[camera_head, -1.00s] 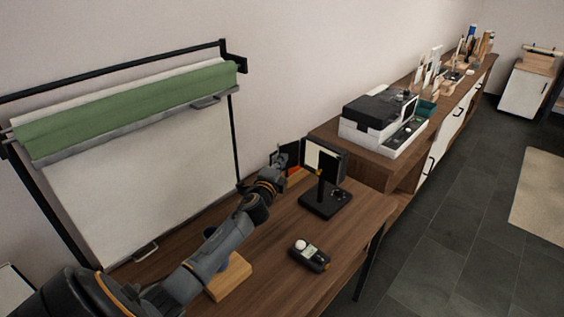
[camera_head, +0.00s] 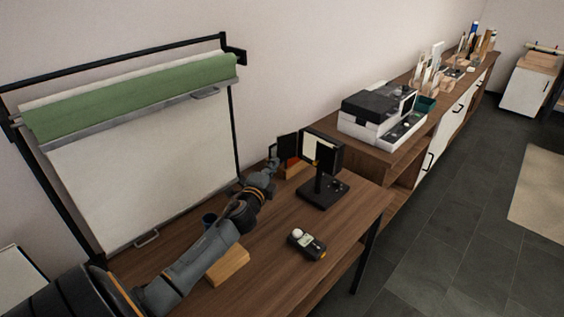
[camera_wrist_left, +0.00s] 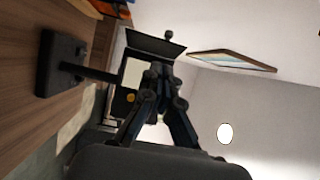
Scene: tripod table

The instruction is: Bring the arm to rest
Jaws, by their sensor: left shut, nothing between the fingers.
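My left arm comes in from the lower left of the head view and reaches over the wooden table (camera_head: 270,255). Its gripper (camera_head: 273,155) is at the far side of the table, left of the black lamp-like stand (camera_head: 322,190), and looks apart from it. In the left wrist view the gripper (camera_wrist_left: 166,72) shows with its fingers together, shut and empty. The stand's base (camera_wrist_left: 62,62) and its panel (camera_wrist_left: 133,72) show behind and left of the fingers there. My right gripper is not in view.
A light meter (camera_head: 307,243) and a wooden block (camera_head: 228,264) lie on the table, with a dark cup (camera_head: 209,219) near the block. A white backdrop (camera_head: 150,165) with a green roll (camera_head: 130,98) stands at the left. A printer-like machine (camera_head: 378,118) sits on the sideboard behind.

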